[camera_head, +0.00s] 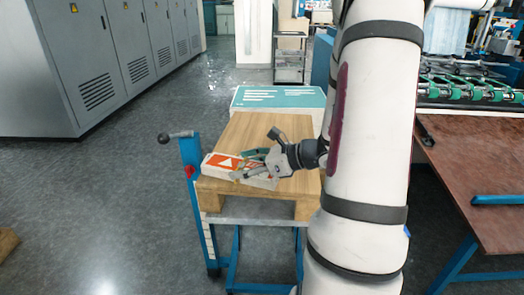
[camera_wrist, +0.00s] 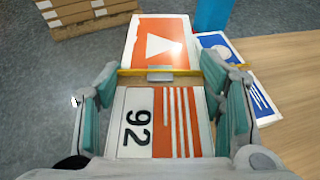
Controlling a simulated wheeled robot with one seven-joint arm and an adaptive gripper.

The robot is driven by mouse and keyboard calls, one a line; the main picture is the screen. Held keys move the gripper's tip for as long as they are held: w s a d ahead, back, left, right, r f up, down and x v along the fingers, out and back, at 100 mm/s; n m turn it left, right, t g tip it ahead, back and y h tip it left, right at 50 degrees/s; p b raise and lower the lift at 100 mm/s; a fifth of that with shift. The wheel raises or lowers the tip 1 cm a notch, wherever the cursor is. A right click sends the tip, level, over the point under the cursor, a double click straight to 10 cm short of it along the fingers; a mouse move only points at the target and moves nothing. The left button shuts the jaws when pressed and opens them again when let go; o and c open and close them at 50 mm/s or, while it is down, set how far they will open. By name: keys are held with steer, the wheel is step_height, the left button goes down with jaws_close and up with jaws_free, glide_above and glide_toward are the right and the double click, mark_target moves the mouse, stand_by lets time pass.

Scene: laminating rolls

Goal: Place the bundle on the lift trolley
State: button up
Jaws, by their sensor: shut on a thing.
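The bundle (camera_head: 226,162) is a flat orange and white block with a white triangle. In the wrist view the bundle (camera_wrist: 158,42) has a yellow band across it and a panel marked 92. My gripper (camera_head: 257,168) is shut on it, with a finger at each side in the wrist view (camera_wrist: 160,108). The lift trolley (camera_head: 191,165) has a blue frame and a wooden top (camera_head: 248,135). The bundle lies over the front left part of the top; I cannot tell if it touches the wood.
A white and blue card (camera_wrist: 225,45) lies beside the bundle on the wood. A teal panel (camera_head: 282,97) is at the trolley's far end. Grey cabinets (camera_head: 95,75) stand left, a brown table (camera_head: 480,180) right. The floor left of the trolley is mostly clear.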

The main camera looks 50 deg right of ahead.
steer(key=s+d+f+m+h+b, duration=0.1)
steer(key=s+d+m+h+b, duration=0.1)
steer(key=s+d, duration=0.3)
steer(key=s+d+f+m+h+b, duration=0.1)
steer(key=s+d+m+h+b, duration=0.1)
steer(key=s+d, duration=0.3)
steer(key=s+d+f+m+t+h+b, duration=0.1)
steer(key=s+d+m+h+b, duration=0.1)
steer(key=s+d, duration=0.3)
steer(key=shift+d+f+h+b, duration=0.15)
steer(key=shift+d+h, duration=0.2)
steer(key=shift+d, duration=0.1)
steer(key=shift+d+f+h+b, duration=0.1)
steer(key=shift+d+h+b, duration=0.05)
steer(key=shift+d+h, duration=0.25)
steer(key=w+d+b, duration=0.1)
steer(key=w, duration=0.3)
steer(key=w+d+f+b, duration=0.1)
steer(key=w, duration=0.4)
steer(key=w+d+b, duration=0.1)
steer(key=w, duration=0.4)
steer(key=shift+w+d+f, duration=0.15)
steer(key=shift+w+d, duration=0.1)
steer(key=shift+d, duration=0.05)
steer(key=shift+w+d+f+b, duration=0.1)
steer(key=shift+w+f+b, duration=0.05)
steer(key=shift+f+b, duration=0.65)
steer(key=shift+w+f+b, duration=0.15)
steer(key=shift+f+b, duration=0.3)
steer(key=shift+f, duration=0.5)
